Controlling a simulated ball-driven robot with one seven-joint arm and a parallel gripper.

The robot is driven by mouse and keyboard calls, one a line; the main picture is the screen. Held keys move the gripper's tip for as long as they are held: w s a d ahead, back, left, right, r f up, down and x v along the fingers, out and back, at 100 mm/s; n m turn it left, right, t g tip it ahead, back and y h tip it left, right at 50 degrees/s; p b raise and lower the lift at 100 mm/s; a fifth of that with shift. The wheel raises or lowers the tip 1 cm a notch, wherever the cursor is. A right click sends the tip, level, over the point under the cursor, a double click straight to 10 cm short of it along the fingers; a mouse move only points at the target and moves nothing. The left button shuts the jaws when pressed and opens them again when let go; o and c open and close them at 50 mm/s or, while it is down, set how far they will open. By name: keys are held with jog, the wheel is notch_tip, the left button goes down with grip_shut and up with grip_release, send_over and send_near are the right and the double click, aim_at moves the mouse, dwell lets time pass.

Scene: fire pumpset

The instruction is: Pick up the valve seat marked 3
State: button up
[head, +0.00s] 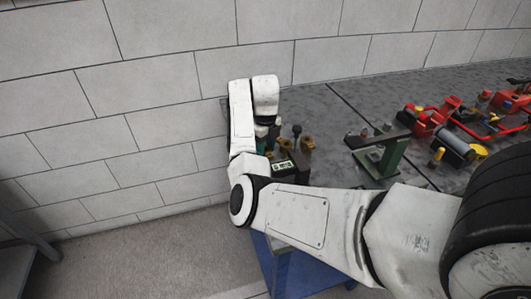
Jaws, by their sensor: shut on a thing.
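My gripper (264,144) points down at the left end of the grey bench, largely hidden by my own wrist. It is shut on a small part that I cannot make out. Brass-coloured pieces (307,143) and (283,145) stand beside it to the right, on or near a dark block (292,172) with a pale green label. They may be valve seats. No mark 3 is readable here, so I cannot tell which piece is the valve seat marked 3.
A green stand (382,152) with a dark top is right of the block. Red pump parts (428,118) and a grey cylinder (455,146) lie further right on the grey bench (345,105). A block wall (150,85) rises close behind and left of my arm.

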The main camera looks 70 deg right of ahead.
grip_shut()
